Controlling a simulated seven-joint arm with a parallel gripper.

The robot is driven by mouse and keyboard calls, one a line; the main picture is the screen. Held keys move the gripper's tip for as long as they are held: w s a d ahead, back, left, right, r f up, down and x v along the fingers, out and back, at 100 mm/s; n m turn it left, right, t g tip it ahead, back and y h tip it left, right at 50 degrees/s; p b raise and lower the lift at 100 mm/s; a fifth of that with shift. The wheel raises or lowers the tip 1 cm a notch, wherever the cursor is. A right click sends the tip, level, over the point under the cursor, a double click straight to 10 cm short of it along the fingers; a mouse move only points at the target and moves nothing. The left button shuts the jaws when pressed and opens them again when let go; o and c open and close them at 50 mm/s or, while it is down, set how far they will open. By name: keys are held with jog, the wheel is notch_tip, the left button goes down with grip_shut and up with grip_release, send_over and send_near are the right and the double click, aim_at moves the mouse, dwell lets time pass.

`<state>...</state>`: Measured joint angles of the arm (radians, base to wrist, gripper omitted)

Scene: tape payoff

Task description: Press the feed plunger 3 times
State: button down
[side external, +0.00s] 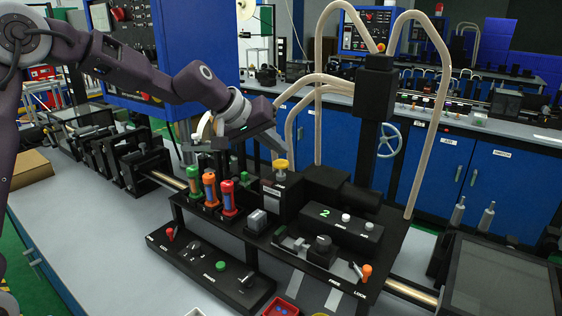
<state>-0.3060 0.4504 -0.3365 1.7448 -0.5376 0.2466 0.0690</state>
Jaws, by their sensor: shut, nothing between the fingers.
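A yellow-topped knob (281,164) stands upright on the black machine block at the middle of the side external view. It looks like a plunger, but I cannot read any label that names it as the feed plunger. My gripper (281,150) is shut and empty, tilted down to the right. Its tips are just above the yellow knob; I cannot tell whether they touch it. Three upright coloured cylinders stand left of it on the black bench: green-topped (194,182), orange (210,188) and red-topped (228,198).
A black control panel (212,268) with a red lever and green button lies in front. A box marked 2 (340,228) with white buttons stands right of the knob. Pale curved hoses (440,110) rise behind.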

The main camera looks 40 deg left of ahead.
aim_at(281, 161)
dwell(0.3)
jog(key=shift+f, duration=0.45)
jog(key=shift+f, duration=1.25)
dwell(0.9)
jog(key=shift+r, duration=1.7)
jog(key=shift+r, duration=2.5)
